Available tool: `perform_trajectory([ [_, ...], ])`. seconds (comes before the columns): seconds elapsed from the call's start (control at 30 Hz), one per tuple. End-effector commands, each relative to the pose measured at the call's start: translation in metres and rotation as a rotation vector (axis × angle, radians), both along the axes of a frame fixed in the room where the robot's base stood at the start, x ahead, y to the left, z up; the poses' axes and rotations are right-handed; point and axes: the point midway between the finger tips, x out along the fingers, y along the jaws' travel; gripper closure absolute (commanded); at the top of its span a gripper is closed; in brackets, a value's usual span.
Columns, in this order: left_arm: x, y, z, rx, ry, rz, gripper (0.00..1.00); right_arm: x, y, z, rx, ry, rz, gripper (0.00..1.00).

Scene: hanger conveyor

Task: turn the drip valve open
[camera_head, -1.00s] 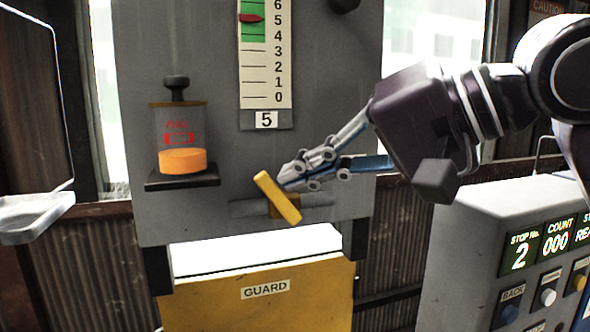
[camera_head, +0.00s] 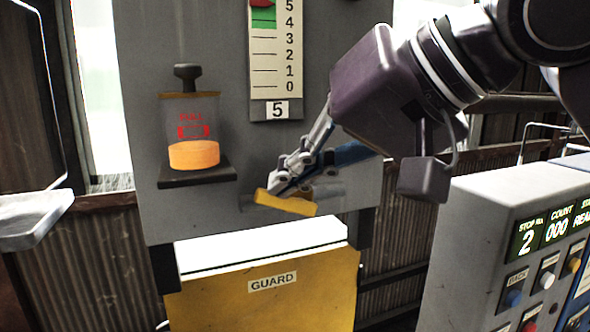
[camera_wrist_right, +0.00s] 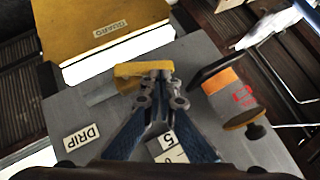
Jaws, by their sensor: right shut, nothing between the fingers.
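The drip valve has a yellow lever handle (camera_head: 285,203) on a grey pipe at the lower part of the grey panel (camera_head: 225,60). The handle now lies nearly level, along the pipe, its right end slightly lower. My right gripper (camera_head: 277,188) is shut with nothing between its fingers, its tips at the handle's upper edge. The right wrist view shows the yellow handle (camera_wrist_right: 143,69) just beyond the fingertips (camera_wrist_right: 155,75), close to or touching them. The handle's middle is partly hidden by the fingers. A "DRIP" label (camera_wrist_right: 82,138) also shows there. My left gripper is not in view.
A clear oil cup (camera_head: 192,130) with orange liquid stands on a dark bracket left of the valve. A level scale (camera_head: 277,60) is above. A yellow guard (camera_head: 265,300) is below. A control box (camera_head: 500,230) stands at the right. A white tray (camera_head: 35,220) is at the left.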

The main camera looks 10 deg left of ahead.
Motion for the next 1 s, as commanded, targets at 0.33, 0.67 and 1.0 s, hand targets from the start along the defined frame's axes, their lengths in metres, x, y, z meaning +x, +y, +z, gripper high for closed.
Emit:
perform_trajectory([
  [0.33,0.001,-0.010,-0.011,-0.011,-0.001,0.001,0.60,-0.006,0.009,-0.010,0.001,0.002,0.002,1.00],
  [0.67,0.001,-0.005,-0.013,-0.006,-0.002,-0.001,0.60,-0.008,0.011,-0.012,0.001,0.002,0.002,1.00],
  [1.0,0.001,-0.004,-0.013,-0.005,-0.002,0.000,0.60,-0.008,0.012,-0.012,0.001,0.002,0.002,1.00],
])
